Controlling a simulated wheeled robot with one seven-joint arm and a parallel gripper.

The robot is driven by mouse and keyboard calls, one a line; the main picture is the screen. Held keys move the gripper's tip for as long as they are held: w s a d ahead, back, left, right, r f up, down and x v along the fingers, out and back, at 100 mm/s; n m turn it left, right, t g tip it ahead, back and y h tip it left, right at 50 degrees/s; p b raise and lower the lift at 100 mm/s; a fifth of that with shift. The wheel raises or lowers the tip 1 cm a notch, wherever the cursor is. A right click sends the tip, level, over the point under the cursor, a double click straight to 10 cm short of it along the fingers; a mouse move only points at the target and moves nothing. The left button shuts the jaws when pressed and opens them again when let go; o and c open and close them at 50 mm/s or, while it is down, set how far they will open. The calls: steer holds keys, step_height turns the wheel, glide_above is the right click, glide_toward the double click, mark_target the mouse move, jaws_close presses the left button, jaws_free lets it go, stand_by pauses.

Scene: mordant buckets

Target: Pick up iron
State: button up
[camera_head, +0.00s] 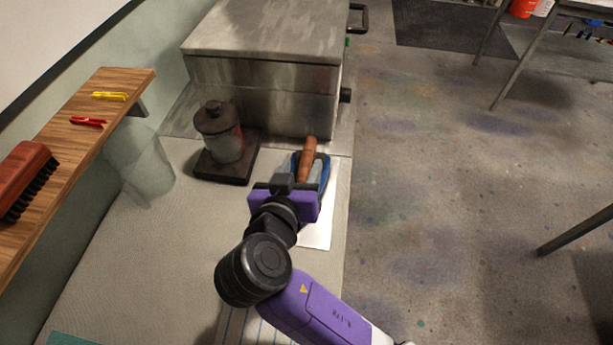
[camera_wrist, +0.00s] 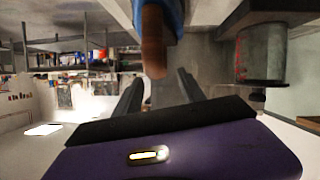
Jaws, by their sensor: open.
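The iron has a brown wooden handle (camera_head: 308,154) and a blue body (camera_head: 325,172) with a grey part. It sits on the bench in front of the metal box, and my gripper partly hides it. My gripper (camera_head: 284,184) is open and close to the iron on its near side. In the wrist view, which looks upside down, the iron's brown handle (camera_wrist: 153,45) lines up with the gap between my dark fingers (camera_wrist: 158,92). Its blue body (camera_wrist: 172,14) is cut off at the top edge. I cannot tell whether the fingers touch the handle.
A large metal box (camera_head: 262,95) stands behind. A translucent container (camera_head: 142,165) and a wooden shelf (camera_head: 52,168) are at left. A white sheet (camera_head: 319,232) lies near my gripper.

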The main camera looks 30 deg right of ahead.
mark_target(307, 158)
steer(key=shift+p+x, duration=0.6)
steer(key=shift+x, duration=2.05)
steer(key=shift+s+f, duration=0.15)
jaws_close()
